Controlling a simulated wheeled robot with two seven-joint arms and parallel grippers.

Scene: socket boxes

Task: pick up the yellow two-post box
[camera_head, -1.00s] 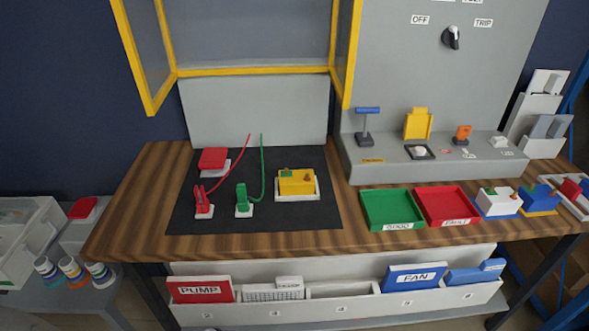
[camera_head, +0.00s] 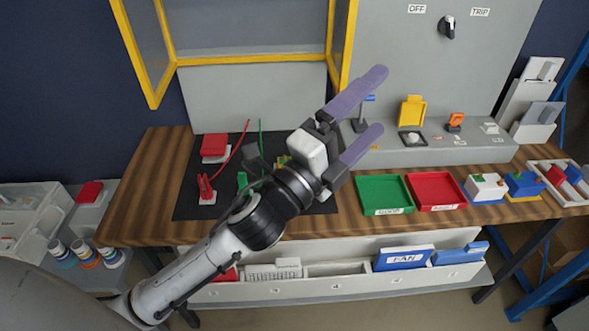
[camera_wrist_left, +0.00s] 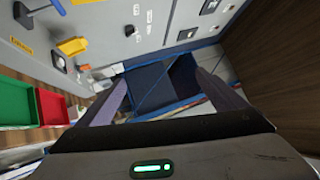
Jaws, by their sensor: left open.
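The yellow two-post box (camera_head: 282,161) is on the black mat (camera_head: 190,205) in the head view. It is almost wholly hidden behind my left gripper and wrist; only a small part with a green bit shows. My left gripper (camera_head: 380,101) is open and empty, raised above the table, with its purple fingers pointing up and right past the box. In the left wrist view the open fingers (camera_wrist_left: 161,80) have nothing between them, and the two-post box is not seen there. My right gripper is not in view.
A green tray (camera_head: 385,209) and a red tray (camera_head: 436,205) lie right of the mat. A white box (camera_head: 485,189) and a blue box (camera_head: 524,186) stand farther right. Red plug (camera_head: 206,190) and cables are on the mat. The grey panel ledge (camera_head: 450,153) stands behind.

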